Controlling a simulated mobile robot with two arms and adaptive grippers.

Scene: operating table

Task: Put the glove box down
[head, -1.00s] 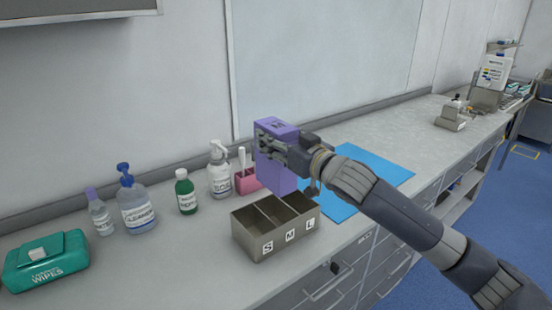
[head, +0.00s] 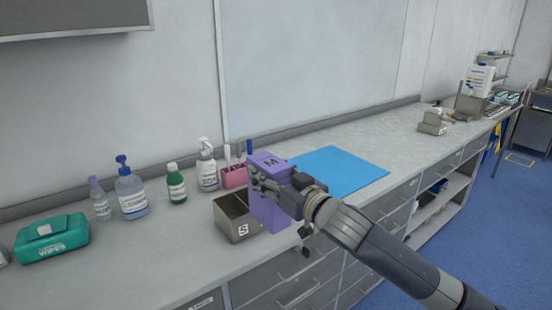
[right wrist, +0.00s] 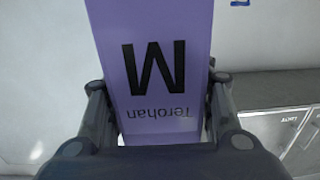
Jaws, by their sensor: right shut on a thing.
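My right gripper (head: 262,182) is shut on the purple glove box (head: 270,208), which is upright and marked "M" on top. The right wrist view shows the box (right wrist: 160,30) between the two fingers (right wrist: 160,105), with "M" and "Terohan" on its face. In the head view the box hides the right part of the grey metal holder (head: 228,222). The holder's "S" label shows; its other labels are hidden. I cannot tell whether the box is above the holder or in front of it. My left gripper is not in view.
A pink holder (head: 234,177), a white pump bottle (head: 207,172), a green bottle (head: 176,186), a blue-capped pump bottle (head: 131,195) and a teal wipes pack (head: 52,240) stand left along the counter. A blue mat (head: 345,170) lies behind the box.

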